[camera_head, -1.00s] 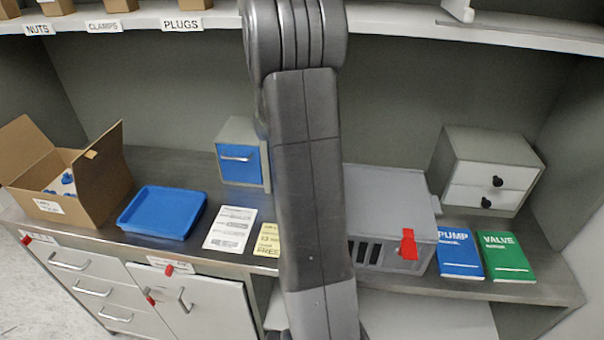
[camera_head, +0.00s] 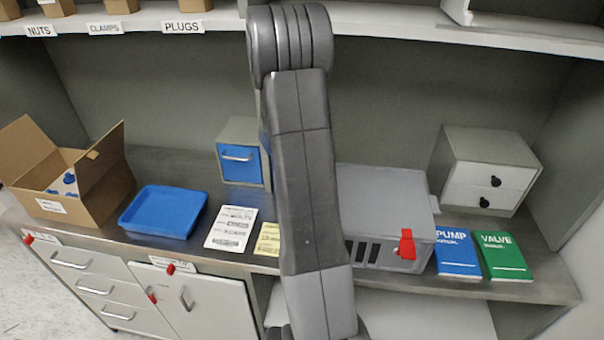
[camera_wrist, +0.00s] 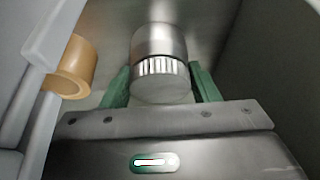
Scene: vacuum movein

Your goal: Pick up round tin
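The round tin (camera_wrist: 160,45) is a short metallic cylinder with a pale striped band, in the middle of the wrist view. My gripper (camera_wrist: 160,80) has green fingers, one on the left and one on the right of the tin. The fingers look spread, with the tin between them; I cannot tell whether either touches it. In the head view my arm crosses the middle of the picture, and neither the tin nor the gripper's fingers can be seen.
In the wrist view a tan ring-shaped roll (camera_wrist: 75,68) is left of the tin, and grey walls (camera_wrist: 260,60) enclose the space. The worktop holds a blue tray (camera_head: 163,211), an open carton (camera_head: 97,190), a grey box with a red latch (camera_head: 385,200) and manuals (camera_head: 458,255).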

